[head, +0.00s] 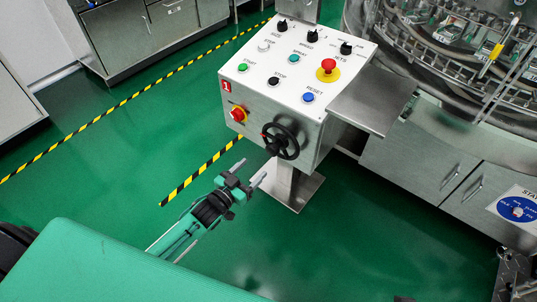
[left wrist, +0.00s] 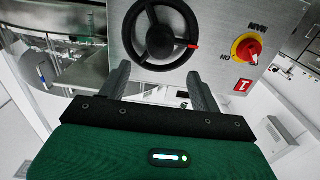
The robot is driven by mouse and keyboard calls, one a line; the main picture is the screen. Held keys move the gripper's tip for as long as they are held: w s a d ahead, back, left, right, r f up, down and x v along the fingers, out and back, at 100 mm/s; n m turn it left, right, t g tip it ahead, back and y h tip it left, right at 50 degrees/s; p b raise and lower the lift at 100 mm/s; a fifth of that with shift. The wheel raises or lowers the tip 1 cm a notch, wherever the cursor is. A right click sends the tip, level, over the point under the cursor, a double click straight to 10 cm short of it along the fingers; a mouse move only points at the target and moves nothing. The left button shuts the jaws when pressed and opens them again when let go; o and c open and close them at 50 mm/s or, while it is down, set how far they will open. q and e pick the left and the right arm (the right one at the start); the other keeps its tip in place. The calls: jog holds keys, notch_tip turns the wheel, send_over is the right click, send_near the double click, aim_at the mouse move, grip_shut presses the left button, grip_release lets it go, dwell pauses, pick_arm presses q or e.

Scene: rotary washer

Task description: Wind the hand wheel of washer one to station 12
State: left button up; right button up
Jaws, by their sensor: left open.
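The black three-spoked hand wheel (head: 279,142) is on the front face of the control box marked with a red 1 (head: 250,105). A red mark shows on the left of its rim. My left gripper (head: 256,168) is open and empty, just in front of and below the wheel. In the left wrist view, upside down, the wheel (left wrist: 160,42) lies just beyond the two spread fingers (left wrist: 156,76), its red mark at the picture's right. No contact is visible. A partly cut-off station sign (head: 517,208) with a blue disc is at the right; its reading is too small to tell.
A red-and-yellow rotary switch (head: 238,114) sits close left of the wheel. The panel's top carries several buttons and an emergency stop (head: 327,70). A steel shelf (head: 372,99) and the washer (head: 450,50) are at the right. Green floor (head: 130,150) is clear at the left.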

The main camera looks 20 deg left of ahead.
aim_at(270, 152)
pick_arm(q)
jog(key=x, duration=0.8)
jog(key=shift+w+f+b, duration=0.1)
jog(key=shift+w+b, duration=0.1)
jog(key=shift+b, duration=0.2)
jog(key=shift+w+d, duration=0.25)
jog(key=shift+w, duration=0.3)
pick_arm(e)
jog(key=shift+w+a+f+t+y, duration=0.2)
jog(key=shift+w+a+t+y, duration=0.1)
jog(key=shift+w+a+t, duration=0.45)
pick_arm(q)
jog(key=shift+c, duration=0.4)
pick_arm(e)
jog(key=shift+s+a, duration=0.1)
